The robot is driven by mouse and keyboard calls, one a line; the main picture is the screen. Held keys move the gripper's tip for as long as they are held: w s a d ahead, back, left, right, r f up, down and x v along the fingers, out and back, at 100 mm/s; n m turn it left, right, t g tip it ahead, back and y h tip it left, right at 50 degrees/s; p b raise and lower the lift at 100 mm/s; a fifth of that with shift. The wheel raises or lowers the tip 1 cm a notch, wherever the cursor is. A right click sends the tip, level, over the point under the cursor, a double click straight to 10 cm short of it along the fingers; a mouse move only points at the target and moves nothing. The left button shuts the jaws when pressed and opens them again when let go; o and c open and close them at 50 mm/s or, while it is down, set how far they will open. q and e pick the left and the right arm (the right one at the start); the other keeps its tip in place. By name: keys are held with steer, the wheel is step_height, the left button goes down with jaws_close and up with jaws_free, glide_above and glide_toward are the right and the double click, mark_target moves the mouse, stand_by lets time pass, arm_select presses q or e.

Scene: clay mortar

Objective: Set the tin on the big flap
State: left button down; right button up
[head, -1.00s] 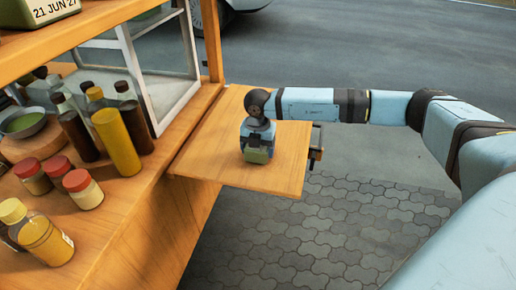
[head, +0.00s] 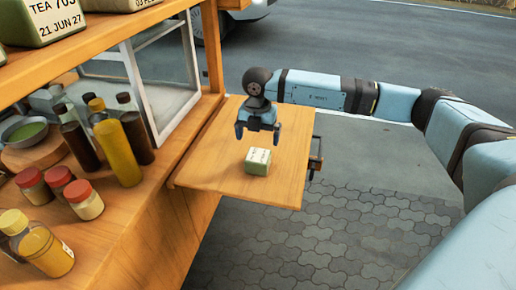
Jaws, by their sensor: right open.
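A small green tin with a pale label (head: 258,162) stands on the big wooden flap (head: 215,172), near its middle. The flap juts out flat from the right side of the stall. My right gripper (head: 257,138) points down above the tin, with its two fingers spread and apart from it. Nothing is between the fingers. My left gripper is not in view.
Bottles (head: 122,150), red-lidded jars (head: 84,199) and a yellow jar (head: 42,244) crowd the counter at left. A glass case (head: 165,75) stands behind them. Tea tins (head: 48,20) sit on the upper shelf. The flap around the tin is clear.

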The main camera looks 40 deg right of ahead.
step_height(320, 180, up, 2)
steer(key=shift+r, duration=0.1)
steer(key=s+a+f+m+t+y, duration=0.15)
steer(key=s+a+y, duration=0.25)
steer(key=a+y, duration=0.45)
steer(key=s+a+t+y, duration=0.2)
steer(key=s+a+y, duration=0.25)
steer(key=a, duration=0.75)
steer(key=s+a+m+t+y, duration=0.15)
steer(key=s+a+y, duration=0.25)
steer(key=a+y, duration=0.45)
steer(key=s+d+f+m+t+h, duration=0.2)
steer(key=d+f+m+t+h, duration=0.4)
steer(key=f+m+t+h, duration=0.7)
steer(key=s+d+f+m+g+h, duration=0.4)
steer(key=s+f+m+g, duration=0.3)
steer(key=s, duration=0.4)
steer(key=shift+d+f+h, duration=0.15)
steer(key=shift+f+h, duration=0.3)
steer(key=shift+f, duration=0.4)
